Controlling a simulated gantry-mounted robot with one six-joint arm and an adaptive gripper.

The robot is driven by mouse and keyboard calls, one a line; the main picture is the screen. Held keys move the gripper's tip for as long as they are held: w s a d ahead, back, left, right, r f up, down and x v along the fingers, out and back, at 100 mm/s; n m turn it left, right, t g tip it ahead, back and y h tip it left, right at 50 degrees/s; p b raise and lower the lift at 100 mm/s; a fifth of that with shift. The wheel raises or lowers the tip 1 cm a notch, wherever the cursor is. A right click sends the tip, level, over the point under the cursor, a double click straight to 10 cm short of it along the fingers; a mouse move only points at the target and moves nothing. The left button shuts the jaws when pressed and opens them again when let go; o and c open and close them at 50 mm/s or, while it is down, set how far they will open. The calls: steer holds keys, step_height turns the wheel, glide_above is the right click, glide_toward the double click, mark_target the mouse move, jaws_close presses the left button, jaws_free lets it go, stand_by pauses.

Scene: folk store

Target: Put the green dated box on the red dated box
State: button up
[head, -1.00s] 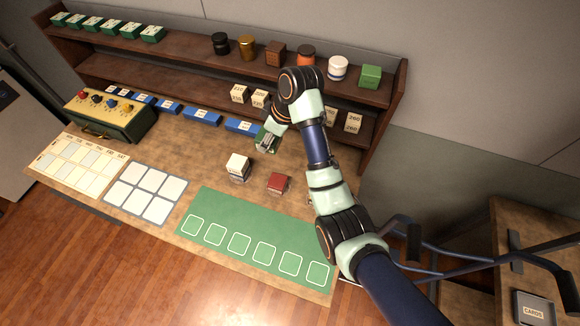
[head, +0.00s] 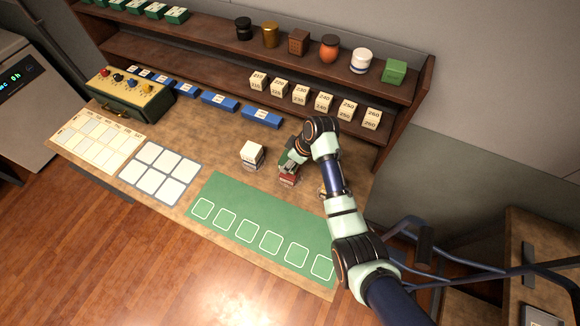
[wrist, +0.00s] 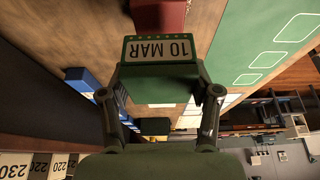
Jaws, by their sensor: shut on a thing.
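My gripper (wrist: 159,93) is shut on the green dated box (wrist: 157,84), whose label reads "10 MAR" and appears upside down in the wrist view. A finger lies on each side of it. The red dated box (head: 287,180) stands on the wooden counter in the head view, with my gripper (head: 286,167) and the green box close above it. The red box also shows at the top of the wrist view (wrist: 160,14), just beyond the green box. I cannot tell whether the two boxes touch. The arm partly hides the green box in the head view.
A white-topped box (head: 252,154) stands on the counter just left of the red box. A green mat (head: 262,215) with white outlines lies in front.

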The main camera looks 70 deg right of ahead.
step_height(320, 180, down, 4)
steer(key=shift+f+b, duration=0.1)
steer(key=shift+b, duration=0.2)
steer(key=o, duration=1.2)
steer(key=shift+f, duration=0.1)
steer(key=shift+r, duration=0.3)
steer(key=p+v, duration=0.2)
steer(key=v, duration=0.9)
steer(key=shift+s+r, duration=0.25)
steer(key=shift+r, duration=0.05)
